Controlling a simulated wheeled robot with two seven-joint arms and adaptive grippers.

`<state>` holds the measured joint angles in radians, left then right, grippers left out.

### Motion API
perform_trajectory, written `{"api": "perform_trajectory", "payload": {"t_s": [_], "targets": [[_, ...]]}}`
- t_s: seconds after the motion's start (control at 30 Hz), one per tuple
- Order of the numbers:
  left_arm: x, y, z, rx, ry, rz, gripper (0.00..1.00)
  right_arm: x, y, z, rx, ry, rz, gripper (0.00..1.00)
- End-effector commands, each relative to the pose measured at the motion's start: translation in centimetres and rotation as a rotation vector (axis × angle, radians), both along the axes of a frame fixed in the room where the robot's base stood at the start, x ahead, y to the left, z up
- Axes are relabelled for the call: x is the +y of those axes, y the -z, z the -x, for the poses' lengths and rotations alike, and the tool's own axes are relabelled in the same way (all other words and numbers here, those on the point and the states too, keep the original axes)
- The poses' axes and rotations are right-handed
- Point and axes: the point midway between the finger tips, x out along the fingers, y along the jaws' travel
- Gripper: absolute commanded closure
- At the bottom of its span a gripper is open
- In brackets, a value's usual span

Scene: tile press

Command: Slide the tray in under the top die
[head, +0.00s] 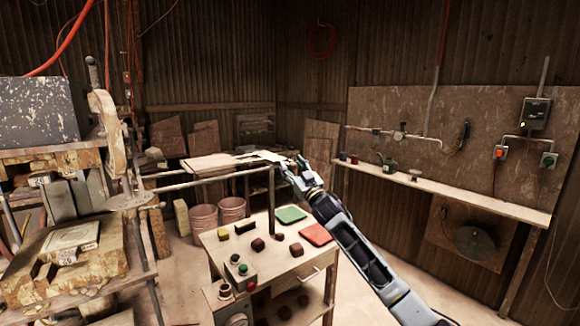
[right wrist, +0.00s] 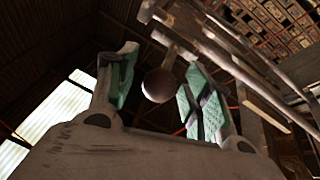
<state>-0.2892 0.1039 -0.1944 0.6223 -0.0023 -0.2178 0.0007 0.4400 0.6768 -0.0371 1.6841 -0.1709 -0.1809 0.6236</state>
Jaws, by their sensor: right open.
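The tray, a pale flat board (head: 208,164), lies on dark rails to the right of the press. The press stands at the left; a dark speckled block (head: 35,112), apparently the top die, sits high above a wooden lower block (head: 62,243). My right gripper (head: 278,162) is at the tray's right end. In the right wrist view its two green-padded fingers (right wrist: 155,95) are open, with a dark round knob (right wrist: 158,85) between or just beyond them. I cannot tell whether they touch it. The knob is not clear in the head view. My left gripper is not in view.
A small cart (head: 265,270) below holds a green tile (head: 290,214), a red tile (head: 316,234), several small blocks and a button box. Pink buckets (head: 231,209) stand behind. A wall shelf (head: 450,190) is at the right. The rails (head: 222,177) run toward the press.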

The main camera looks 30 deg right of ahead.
Motion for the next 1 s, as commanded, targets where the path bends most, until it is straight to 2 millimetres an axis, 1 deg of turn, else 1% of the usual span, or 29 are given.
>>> {"api": "perform_trajectory", "payload": {"t_s": [0.1,0.3,0.53,0.7,1.0], "targets": [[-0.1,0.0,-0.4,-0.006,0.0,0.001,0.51,0.0,0.0,0.0,0.0,0.0,0.0,0.49],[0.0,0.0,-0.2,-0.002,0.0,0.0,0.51,0.0,0.0,0.0,0.0,0.0,0.0,0.49],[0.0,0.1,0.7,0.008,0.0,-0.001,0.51,0.0,0.0,0.0,0.0,0.0,0.001,0.79],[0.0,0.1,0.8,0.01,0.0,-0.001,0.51,0.0,0.0,0.0,0.0,0.0,0.0,1.0],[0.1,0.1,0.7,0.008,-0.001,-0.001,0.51,0.2,0.0,0.0,0.0,0.0,0.0,1.0]]}}
